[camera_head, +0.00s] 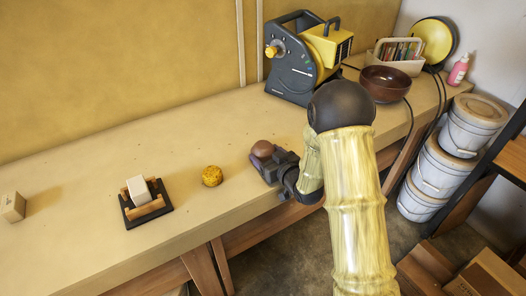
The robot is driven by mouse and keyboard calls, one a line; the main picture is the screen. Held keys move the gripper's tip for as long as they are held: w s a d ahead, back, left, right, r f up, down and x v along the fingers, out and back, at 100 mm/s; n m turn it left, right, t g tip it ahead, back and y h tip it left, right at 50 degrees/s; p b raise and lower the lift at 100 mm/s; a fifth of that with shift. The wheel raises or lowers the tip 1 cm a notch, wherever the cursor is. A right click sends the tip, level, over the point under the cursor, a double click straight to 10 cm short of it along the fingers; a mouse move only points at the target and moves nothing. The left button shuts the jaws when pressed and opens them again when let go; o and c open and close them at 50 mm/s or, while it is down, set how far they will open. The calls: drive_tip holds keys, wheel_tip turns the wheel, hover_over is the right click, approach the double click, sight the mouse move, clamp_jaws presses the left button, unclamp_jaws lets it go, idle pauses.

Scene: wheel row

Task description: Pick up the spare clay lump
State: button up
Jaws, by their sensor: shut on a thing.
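The clay lump (262,149) is a smooth, rounded, reddish-brown piece near the front of the long bench, left of the machine. My gripper (267,158) reaches in from the right, low over the bench, and is shut on the lump. The dark jaws hide the lump's lower part. I cannot tell whether the lump touches the bench top or is slightly above it.
On the bench (90,170), a mottled yellow round piece (212,176) lies left of my gripper. Further left are a pale block on a dark stand (148,208) and another block (13,207). A black-and-yellow machine (305,60) and a brown bowl (385,83) stand behind.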

sight(267, 149)
wheel_tip(267, 149, up, 10)
drive_tip(key=shift+r+p, duration=0.1)
drive_tip(key=shift+p, duration=0.6)
idle(0.4)
